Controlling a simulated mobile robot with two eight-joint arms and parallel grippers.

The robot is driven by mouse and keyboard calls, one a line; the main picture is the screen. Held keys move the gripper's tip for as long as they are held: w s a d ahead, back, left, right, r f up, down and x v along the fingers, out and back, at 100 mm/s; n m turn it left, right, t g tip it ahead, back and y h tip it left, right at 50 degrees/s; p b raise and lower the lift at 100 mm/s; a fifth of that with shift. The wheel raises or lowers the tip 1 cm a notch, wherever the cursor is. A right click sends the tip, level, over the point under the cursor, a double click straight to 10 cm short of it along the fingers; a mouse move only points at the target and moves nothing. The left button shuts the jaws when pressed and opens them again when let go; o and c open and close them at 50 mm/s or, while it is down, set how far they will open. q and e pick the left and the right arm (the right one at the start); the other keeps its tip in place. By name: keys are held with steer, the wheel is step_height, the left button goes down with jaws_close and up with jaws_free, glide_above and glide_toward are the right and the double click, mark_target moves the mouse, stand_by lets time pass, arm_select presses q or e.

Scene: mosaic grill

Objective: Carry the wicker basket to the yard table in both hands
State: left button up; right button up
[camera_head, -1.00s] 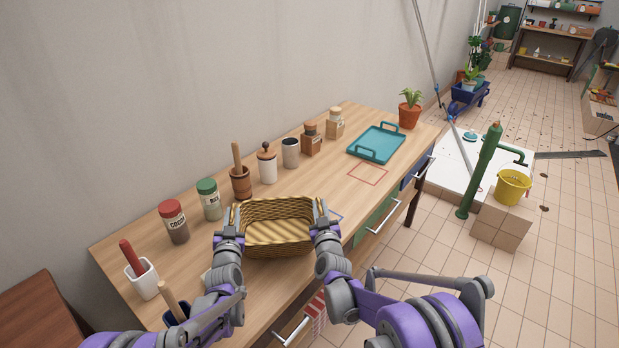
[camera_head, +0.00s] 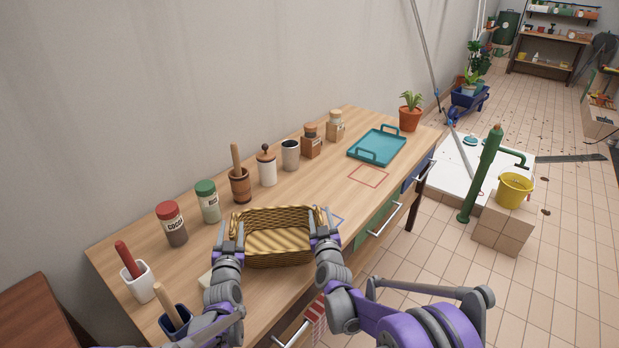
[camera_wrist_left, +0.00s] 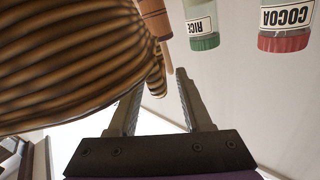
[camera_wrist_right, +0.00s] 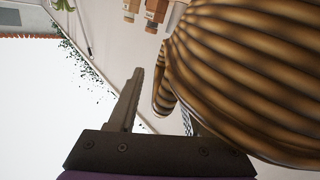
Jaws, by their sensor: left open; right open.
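The wicker basket (camera_head: 274,245) is empty and stands upright on the wooden counter, between my two grippers. My left gripper (camera_head: 231,232) is open at the basket's left end. In the left wrist view the basket's side (camera_wrist_left: 70,60) fills the upper left, and its handle end lies near the fingertips (camera_wrist_left: 158,85). My right gripper (camera_head: 322,222) is open at the right end. In the right wrist view the handle (camera_wrist_right: 162,92) shows between the finger directions, with one finger partly hidden behind the basket. I cannot tell whether the fingers touch it. I cannot identify the yard table.
Jars, a mortar (camera_head: 240,184) and a cup (camera_head: 290,155) line the wall side. A teal tray (camera_head: 377,147) and a potted plant (camera_head: 411,112) stand at the far end. A green pump (camera_head: 482,175) and a yellow bucket (camera_head: 515,190) stand on the right, with tiled floor around.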

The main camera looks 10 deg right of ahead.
steer(key=shift+s, duration=0.1)
arm_select(q)
steer(key=s, duration=1)
arm_select(e)
steer(key=s, duration=1.2)
steer(key=shift+a, duration=0.15)
arm_select(q)
steer(key=shift+a+r, duration=0.1)
steer(key=shift+r, duration=0.05)
arm_select(e)
steer(key=shift+r, duration=0.15)
